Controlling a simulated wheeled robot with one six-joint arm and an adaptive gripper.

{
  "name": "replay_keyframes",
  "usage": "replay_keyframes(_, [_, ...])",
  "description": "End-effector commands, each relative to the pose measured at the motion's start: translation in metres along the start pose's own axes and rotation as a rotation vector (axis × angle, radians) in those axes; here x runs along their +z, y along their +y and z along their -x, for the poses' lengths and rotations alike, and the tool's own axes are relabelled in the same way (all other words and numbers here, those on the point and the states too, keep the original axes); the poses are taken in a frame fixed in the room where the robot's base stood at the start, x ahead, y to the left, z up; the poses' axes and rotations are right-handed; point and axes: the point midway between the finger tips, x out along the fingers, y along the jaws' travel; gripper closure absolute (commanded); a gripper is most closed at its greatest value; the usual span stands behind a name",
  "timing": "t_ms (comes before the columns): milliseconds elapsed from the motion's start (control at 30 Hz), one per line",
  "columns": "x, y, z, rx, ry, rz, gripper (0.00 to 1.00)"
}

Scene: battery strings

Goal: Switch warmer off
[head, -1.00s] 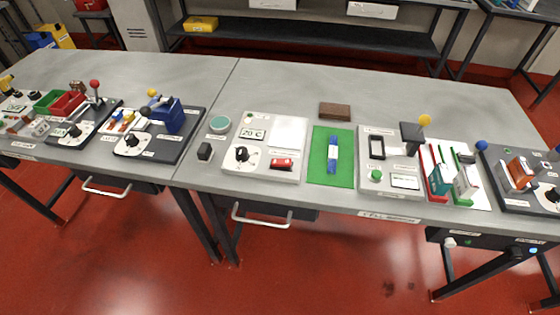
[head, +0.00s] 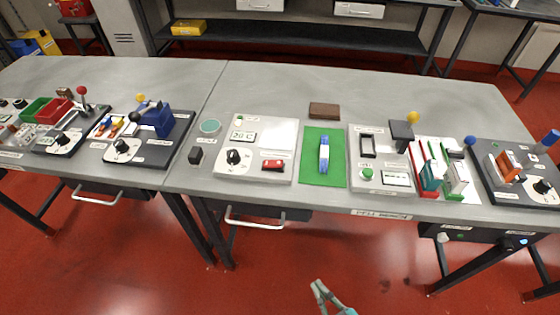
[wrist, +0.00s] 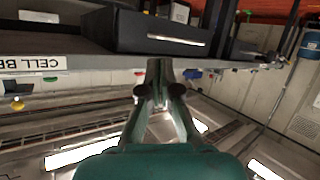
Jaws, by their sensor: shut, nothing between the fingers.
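A white panel (head: 284,131) with a "20 C" display (head: 243,136) lies on the bench, left of the green mat; I take it for the warmer. It carries a black dial knob (head: 234,157) at front left, a red rocker switch (head: 272,165) at front right and a small green lamp (head: 239,121) at the back left. Which way the rocker is tipped is too small to tell. My gripper (head: 317,284) is low in front of the bench, below and apart from the panel. It is shut and empty; its fingers meet in the wrist view (wrist: 160,68).
Right of the panel are a green mat (head: 312,175) with a blue-and-white cell, another white panel and a rack. A drawer handle (head: 254,218) sticks out under the bench.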

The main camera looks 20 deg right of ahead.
Motion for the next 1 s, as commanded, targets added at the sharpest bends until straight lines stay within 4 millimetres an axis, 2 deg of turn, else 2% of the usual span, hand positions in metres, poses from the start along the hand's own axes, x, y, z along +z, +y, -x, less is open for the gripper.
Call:
replay_keyframes(33, [-0.006,0.0,-0.013,0.006,0.003,0.013,1.0])
replay_keyframes(200, [-0.022,0.003,-0.048,0.048,-0.012,0.051,1.0])
replay_keyframes(500, [-0.066,0.011,-0.102,0.16,-0.025,0.08,1.0])
replay_keyframes(700, [-0.104,0.016,-0.129,0.256,-0.023,0.065,1.0])
replay_keyframes(1000, [-0.17,0.022,-0.152,0.415,-0.011,-0.014,1.0])
